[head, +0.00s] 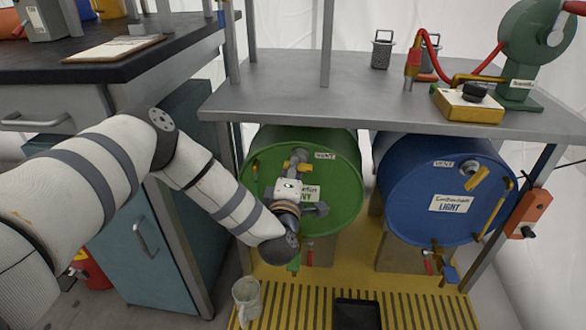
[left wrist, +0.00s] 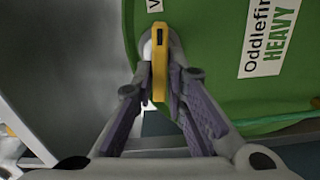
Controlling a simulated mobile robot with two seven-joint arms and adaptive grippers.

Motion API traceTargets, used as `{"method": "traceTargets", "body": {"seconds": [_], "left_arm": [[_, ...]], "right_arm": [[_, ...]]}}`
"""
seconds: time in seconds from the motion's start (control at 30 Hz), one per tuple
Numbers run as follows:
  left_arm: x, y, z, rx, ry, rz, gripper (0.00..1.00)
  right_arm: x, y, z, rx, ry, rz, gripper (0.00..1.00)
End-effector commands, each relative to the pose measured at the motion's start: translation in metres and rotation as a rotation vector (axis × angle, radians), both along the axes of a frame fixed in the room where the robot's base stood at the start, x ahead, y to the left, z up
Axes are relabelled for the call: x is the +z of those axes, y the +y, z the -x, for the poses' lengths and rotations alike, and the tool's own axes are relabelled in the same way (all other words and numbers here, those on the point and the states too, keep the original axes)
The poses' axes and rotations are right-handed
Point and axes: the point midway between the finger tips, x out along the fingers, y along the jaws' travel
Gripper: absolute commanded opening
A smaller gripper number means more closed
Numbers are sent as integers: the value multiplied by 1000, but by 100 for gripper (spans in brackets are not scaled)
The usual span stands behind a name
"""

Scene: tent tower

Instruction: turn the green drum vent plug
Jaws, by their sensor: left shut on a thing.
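The green drum (head: 340,165) lies on its side under the grey bench, its round end facing me, with a "HEAVY" label partly behind my gripper. Its yellow vent plug (head: 299,160) sits high on that end, next to a "VENT" tag. My left gripper (head: 291,176) is at the plug. In the left wrist view, the plug's yellow handle (left wrist: 159,60) stands upright between the fingertips of my left gripper (left wrist: 159,84), which is shut on it. The green drum (left wrist: 215,70) fills the upper right there. My right gripper is not in view.
A blue drum (head: 420,190) with its own yellow vent plug lies to the right.

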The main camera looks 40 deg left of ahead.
Motion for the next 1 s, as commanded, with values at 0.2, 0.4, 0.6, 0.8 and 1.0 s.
{"method": "traceTargets", "body": {"seconds": [0.2,0.4,0.6,0.8,1.0], "left_arm": [[0,-1,-1,-3,-8,12,0],[1,-1,-1,-3,-8,12,0],[1,-1,-1,-3,-7,11,30],[0,-1,0,-1,-7,10,30],[-1,-13,19,-5,-3,12,30]], "right_arm": [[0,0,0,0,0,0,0],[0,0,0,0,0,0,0],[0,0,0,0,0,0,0],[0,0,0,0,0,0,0],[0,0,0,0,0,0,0]]}}
